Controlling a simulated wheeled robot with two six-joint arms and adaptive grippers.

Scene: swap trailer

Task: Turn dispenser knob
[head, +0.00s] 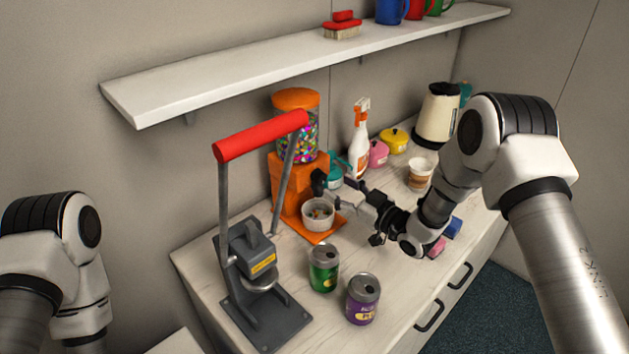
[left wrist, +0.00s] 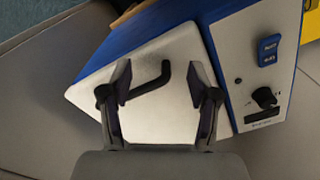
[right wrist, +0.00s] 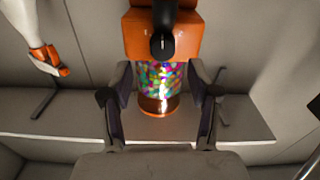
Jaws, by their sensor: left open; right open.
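The orange dispenser (head: 284,182) stands on the counter, with a clear jar of coloured candies (head: 307,148) under an orange lid. Its black knob (head: 318,181) faces my right gripper (head: 345,194). In the right wrist view the dispenser appears upside down. There the knob (right wrist: 162,44) lies ahead, roughly centred between the open fingers of my right gripper (right wrist: 163,85); it looks apart from them. A white cup (head: 318,220) with some candies sits on the dispenser's orange base. My left gripper (left wrist: 160,85) is open and empty in the left wrist view, away from the dispenser.
A grey press (head: 265,310) with a red handle (head: 262,135) stands left of the dispenser. Green (head: 323,268) and purple (head: 363,300) cans stand in front. A spray bottle (head: 359,140) and kettle (head: 437,115) stand behind. A shelf (head: 300,65) runs above. A blue-and-white appliance (left wrist: 160,75) faces my left gripper.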

